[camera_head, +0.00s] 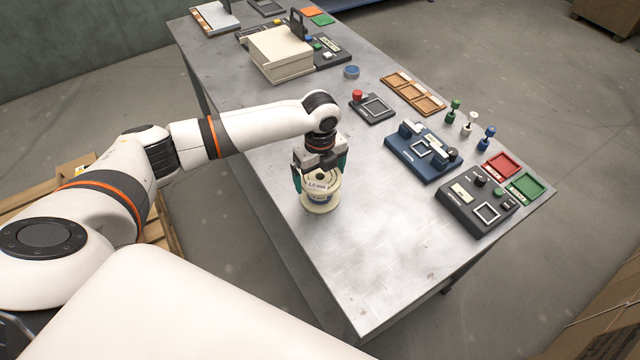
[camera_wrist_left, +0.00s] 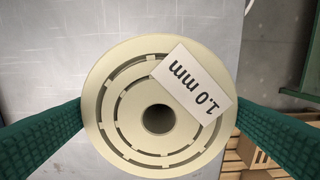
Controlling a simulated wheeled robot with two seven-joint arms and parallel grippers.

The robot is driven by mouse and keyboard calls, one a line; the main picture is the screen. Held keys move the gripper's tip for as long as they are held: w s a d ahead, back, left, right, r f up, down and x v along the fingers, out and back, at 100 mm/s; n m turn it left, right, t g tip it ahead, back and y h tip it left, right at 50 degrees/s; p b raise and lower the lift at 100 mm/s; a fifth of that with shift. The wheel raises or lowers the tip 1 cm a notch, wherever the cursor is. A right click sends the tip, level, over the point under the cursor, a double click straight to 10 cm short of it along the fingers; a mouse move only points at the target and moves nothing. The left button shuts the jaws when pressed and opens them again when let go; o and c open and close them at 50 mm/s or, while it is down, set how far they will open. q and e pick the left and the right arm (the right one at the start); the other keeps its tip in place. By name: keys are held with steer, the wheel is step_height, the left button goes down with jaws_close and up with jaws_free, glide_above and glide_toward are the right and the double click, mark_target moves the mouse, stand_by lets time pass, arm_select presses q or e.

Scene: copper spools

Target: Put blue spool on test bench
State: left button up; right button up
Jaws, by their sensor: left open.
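A spool (camera_head: 319,199) with cream flanges stands upright on the grey metal table (camera_head: 345,255), near its left long edge. A bluish band shows between its flanges in the head view. Its top flange fills the middle of the left wrist view (camera_wrist_left: 110,95), with a white label reading 1.0 mm. My left gripper (camera_head: 321,180) points down over the spool. Its green fingers are open, one on each side of the flange; the wrist view (camera_wrist_left: 160,118) does not clearly show contact. My right gripper is out of view. Which fixture is the test bench is not clear.
A dark device (camera_head: 463,213) with a white square frame and a blue device (camera_head: 440,170) stand at the right. A black pad with a red button (camera_head: 357,96), brown trays (camera_head: 412,92), red (camera_head: 503,165) and green (camera_head: 525,187) trays lie near them. The near table end is clear.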

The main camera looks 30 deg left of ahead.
arm_select(q)
step_height(320, 180, up, 8)
steer(key=shift+f+b, duration=0.15)
steer(key=shift+b, duration=0.5)
steer(key=shift+f, duration=0.1)
